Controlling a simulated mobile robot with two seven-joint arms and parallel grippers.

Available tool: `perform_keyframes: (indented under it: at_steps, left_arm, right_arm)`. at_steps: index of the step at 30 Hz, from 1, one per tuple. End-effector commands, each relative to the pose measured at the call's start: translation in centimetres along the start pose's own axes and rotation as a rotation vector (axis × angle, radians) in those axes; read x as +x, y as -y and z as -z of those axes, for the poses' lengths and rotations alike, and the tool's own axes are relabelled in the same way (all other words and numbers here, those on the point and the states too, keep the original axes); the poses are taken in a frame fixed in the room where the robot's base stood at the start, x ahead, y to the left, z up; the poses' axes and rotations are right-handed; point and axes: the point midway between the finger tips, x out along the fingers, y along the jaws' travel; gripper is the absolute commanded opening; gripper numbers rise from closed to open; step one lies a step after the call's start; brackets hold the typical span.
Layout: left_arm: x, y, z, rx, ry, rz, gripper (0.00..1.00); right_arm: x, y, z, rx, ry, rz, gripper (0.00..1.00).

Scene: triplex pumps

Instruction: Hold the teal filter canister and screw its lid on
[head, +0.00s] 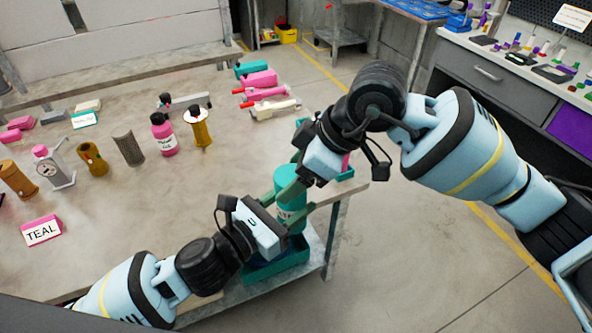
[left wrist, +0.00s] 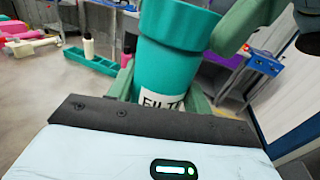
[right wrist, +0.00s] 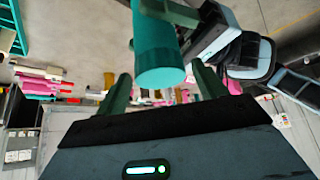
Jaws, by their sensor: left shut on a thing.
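The teal filter canister (head: 291,213) is upright at the table's right corner, its white label partly showing in the left wrist view (left wrist: 161,101). My left gripper (head: 287,218) is shut around its body, with a finger on each side. A wider teal band at its top, seemingly the lid (left wrist: 180,24), sits in line with the body; I cannot tell how tightly it is seated. In the right wrist view the lid (right wrist: 160,68) lies between the fingers of my right gripper (right wrist: 162,80), with gaps on both sides. That gripper is open at the canister's top.
A teal tray (head: 262,272) is below the canister. A TEAL sign (head: 41,231) stands at the table's left. Several bottles and parts, including a pink bottle (head: 163,138), stand farther back. The middle of the table is clear.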

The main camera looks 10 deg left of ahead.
Motion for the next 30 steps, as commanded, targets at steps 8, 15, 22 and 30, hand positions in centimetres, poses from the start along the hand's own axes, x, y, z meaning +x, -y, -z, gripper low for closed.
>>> perform_keyframes:
  at_steps: [8,15,22,30]
  left_arm:
    - [0.0,0.0,-0.1,0.001,0.002,0.0,0.0]
    - [0.0,0.0,-0.1,0.002,0.003,0.0,0.0]
    - [0.0,0.0,-0.1,0.002,0.003,0.0,0.0]
    - [0.0,0.0,-0.1,0.002,0.003,0.0,0.0]
  right_arm:
    - [0.0,0.0,0.0,-0.001,0.001,0.001,0.74]
    - [-1.9,0.1,1.3,-0.002,-0.003,0.001,0.74]
    - [-3.6,0.1,2.4,-0.002,0.0,0.002,0.74]
    - [-3.8,0.0,2.4,-0.001,0.003,0.001,0.74]
